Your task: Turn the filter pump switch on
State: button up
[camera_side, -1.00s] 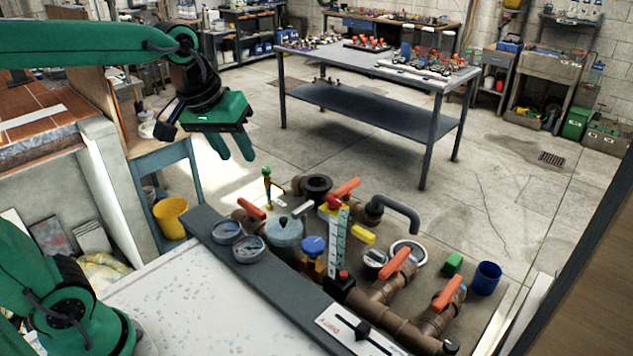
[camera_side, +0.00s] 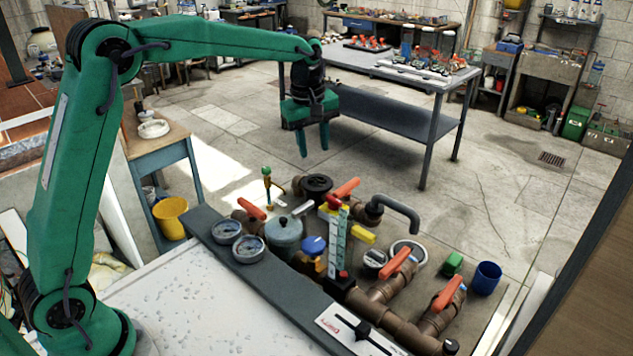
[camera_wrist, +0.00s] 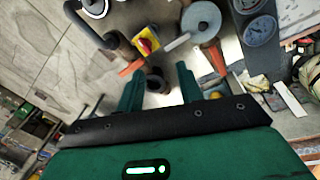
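A yellow switch box with a red rotary knob (camera_side: 333,203), probably the filter pump switch, stands among the pipes in the side view. It also shows in the wrist view (camera_wrist: 147,42), beyond the fingertips. I cannot read a label on it or tell its setting. A strip of pale tags partly hides it in the side view. My gripper (camera_side: 313,144) points down, above and behind the pipework, apart from the switch. Its two green fingers (camera_wrist: 157,72) are spread with nothing held between them.
Orange valve handles (camera_side: 397,263), a grey bent pipe (camera_side: 398,211) and a blue-topped valve (camera_side: 313,246) crowd the pit. Two gauges (camera_side: 250,249) sit on the dark ledge. A small figure (camera_side: 267,186) stands at the back left. A workbench (camera_side: 405,68) stands behind.

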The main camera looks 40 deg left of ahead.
aim_at(334, 199)
jog(key=w+f+n, duration=0.1)
jog(key=w+f, duration=0.1)
jog(key=f, duration=0.1)
jog(key=w+f+n+g, duration=0.1)
jog(key=w+f+n, duration=0.1)
jog(key=w+f, duration=0.1)
jog(key=w+f+n, duration=0.1)
jog(key=w+f, duration=0.1)
jog(key=f, duration=0.2)
jog(key=shift+w+f+n, duration=0.1)
jog(key=shift+w+n, duration=0.15)
jog(key=shift+n, duration=0.05)
jog(key=shift+f, duration=3.9)
grip_shut()
